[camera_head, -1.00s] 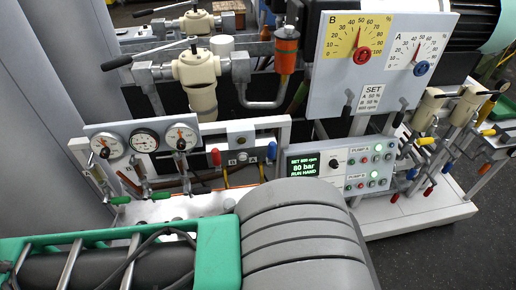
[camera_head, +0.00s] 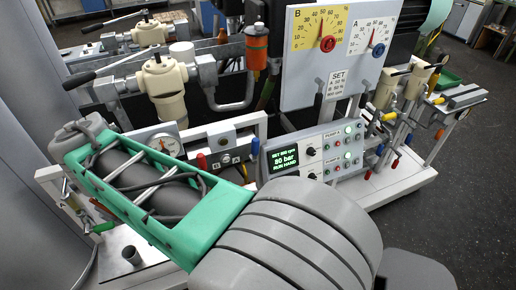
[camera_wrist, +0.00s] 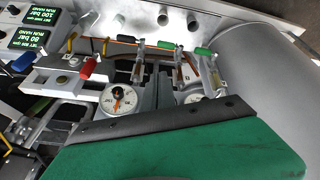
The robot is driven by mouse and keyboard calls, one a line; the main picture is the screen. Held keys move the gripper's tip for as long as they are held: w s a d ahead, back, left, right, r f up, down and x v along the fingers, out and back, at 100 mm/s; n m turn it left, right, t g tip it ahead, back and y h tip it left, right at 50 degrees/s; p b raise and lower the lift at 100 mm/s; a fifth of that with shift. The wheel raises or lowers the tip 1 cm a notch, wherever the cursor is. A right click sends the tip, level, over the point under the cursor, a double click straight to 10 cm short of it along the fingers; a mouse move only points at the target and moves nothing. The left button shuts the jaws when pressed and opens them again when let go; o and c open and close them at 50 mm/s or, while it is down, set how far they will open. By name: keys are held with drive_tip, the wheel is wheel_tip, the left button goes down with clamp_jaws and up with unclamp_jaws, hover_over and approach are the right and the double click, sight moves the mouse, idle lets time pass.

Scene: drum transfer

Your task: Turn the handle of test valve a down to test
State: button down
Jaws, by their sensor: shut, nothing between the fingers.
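The gauge board (camera_head: 205,147) stands at the left in the head view. A small A label (camera_head: 66,187) shows at its left end, with a green handle (camera_head: 104,227) lying roughly level lower down. My green and grey arm hides much of the area. In the wrist view, a lever with a green handle (camera_wrist: 205,51) and another with a dark green grip (camera_wrist: 166,45) lie beyond two gauges, a near one (camera_wrist: 118,100) and a partly covered one (camera_wrist: 193,97). I cannot tell which lever is test valve a. My gripper's fingers show in neither view.
A red handle (camera_head: 202,161) and a blue handle (camera_head: 255,147) stand on the board's right part. The pump control box (camera_head: 310,160) reads 80 bar. Cream valves with black levers (camera_head: 164,85) rise behind. Dark floor (camera_head: 450,190) is clear at the right.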

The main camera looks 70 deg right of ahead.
drive_tip(key=d+f+m+g+h+b, duration=0.1)
drive_tip(key=d+f+m+g+h, duration=0.15)
drive_tip(key=d, duration=0.95)
drive_tip(key=m+g+h, duration=0.1)
drive_tip(key=m+g, duration=0.3)
drive_tip(key=m, duration=0.2)
approach(255, 151)
drive_tip(key=w+d+f, duration=0.2)
drive_tip(key=w+f, duration=0.2)
drive_tip(key=f, duration=0.1)
drive_tip(key=s+d+p, duration=0.1)
drive_tip(key=s, duration=0.1)
drive_tip(key=shift+s+d+f+n+t+p, duration=0.25)
drive_tip(key=shift+s+d+p, duration=0.1)
drive_tip(key=shift+s+d, duration=0.05)
drive_tip(key=shift+s+d+r, duration=0.1)
